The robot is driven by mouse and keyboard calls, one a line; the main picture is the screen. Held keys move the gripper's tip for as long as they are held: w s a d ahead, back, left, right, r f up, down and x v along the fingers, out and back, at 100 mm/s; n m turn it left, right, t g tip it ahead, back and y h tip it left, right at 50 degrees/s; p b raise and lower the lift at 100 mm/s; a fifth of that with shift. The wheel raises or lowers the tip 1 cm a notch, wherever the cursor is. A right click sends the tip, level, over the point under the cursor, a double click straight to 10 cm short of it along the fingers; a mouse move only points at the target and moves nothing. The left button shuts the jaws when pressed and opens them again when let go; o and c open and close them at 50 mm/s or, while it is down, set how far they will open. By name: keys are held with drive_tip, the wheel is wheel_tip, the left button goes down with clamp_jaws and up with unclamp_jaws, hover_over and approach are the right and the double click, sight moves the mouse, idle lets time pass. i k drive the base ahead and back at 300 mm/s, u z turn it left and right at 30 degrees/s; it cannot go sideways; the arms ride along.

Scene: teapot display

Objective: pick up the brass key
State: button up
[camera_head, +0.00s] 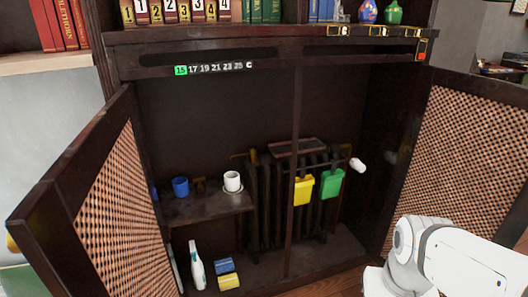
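I cannot make out a brass key for certain. A small brownish-brass object (199,185) is on the shelf inside the open cabinet, between a blue cup (180,187) and a white cup (232,181). It is too small and dark to tell whether it is a key. White links of my arm show at the lower right, in front of the right door, and run out of the picture. My gripper is not in view.
The cabinet's left door (104,213) and right door (462,150) stand open. A dark radiator (265,205) bears a yellow container (303,190) and a green one (332,184). A white bottle (196,268) and sponges (229,281) are on the cabinet floor.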

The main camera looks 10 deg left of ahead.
sight(199, 180)
drive_tip(key=u, duration=0.25)
drive_tip(key=i, duration=1.1)
drive_tip(key=u, duration=0.75)
drive_tip(key=k, duration=0.65)
drive_tip(key=u, duration=0.2)
drive_tip(key=i, duration=0.75)
drive_tip(key=z, duration=0.1)
